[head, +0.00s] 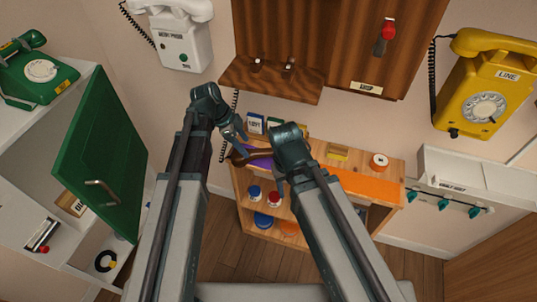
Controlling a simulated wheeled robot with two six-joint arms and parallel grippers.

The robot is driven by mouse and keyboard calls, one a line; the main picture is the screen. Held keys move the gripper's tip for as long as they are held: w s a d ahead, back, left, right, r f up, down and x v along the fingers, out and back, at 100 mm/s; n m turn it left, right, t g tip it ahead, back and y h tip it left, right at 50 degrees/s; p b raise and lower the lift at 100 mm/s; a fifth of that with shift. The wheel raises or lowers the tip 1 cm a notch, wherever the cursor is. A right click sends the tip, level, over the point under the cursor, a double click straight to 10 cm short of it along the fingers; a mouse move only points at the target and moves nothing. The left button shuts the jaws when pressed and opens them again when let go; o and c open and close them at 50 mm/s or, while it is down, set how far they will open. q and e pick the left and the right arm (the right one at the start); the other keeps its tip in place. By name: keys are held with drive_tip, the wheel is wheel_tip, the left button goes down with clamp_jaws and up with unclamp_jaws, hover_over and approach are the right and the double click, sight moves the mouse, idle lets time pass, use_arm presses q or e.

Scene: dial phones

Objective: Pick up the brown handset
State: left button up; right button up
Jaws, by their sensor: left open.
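The brown handset (240,156) lies on the purple part (262,163) of the wooden shelf top, with a dark coiled cord hanging beside it. My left gripper (238,138) is open, pointing down just above the handset, with no visible grip on it. My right gripper (279,178) is close by on the right, at the shelf's front edge; its jaws are too small and dark to judge. The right arm hides part of the shelf top and perhaps the handset's right end. The wooden wall phone (330,45) above has an empty-looking ledge with two small prongs.
An open green cabinet door (101,152) stands to the left, with a green phone (38,70) on that cabinet. A white phone (180,38) and a yellow phone (487,85) hang on the wall. Small boxes (255,123) stand behind the handset. An orange mat (365,186) lies right.

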sight(269, 151)
use_arm(q)
drive_tip(key=shift+w+d, duration=0.15)
drive_tip(key=shift+d, duration=1.45)
drive_tip(key=shift+w+d, duration=0.1)
drive_tip(key=shift+d, duration=1.5)
drive_tip(key=b+x, duration=0.4)
drive_tip(key=x, duration=0.1)
drive_tip(key=shift+d+f+b, duration=0.1)
drive_tip(key=shift+f+b, duration=0.05)
drive_tip(key=shift+b, duration=0.25)
clamp_jaws()
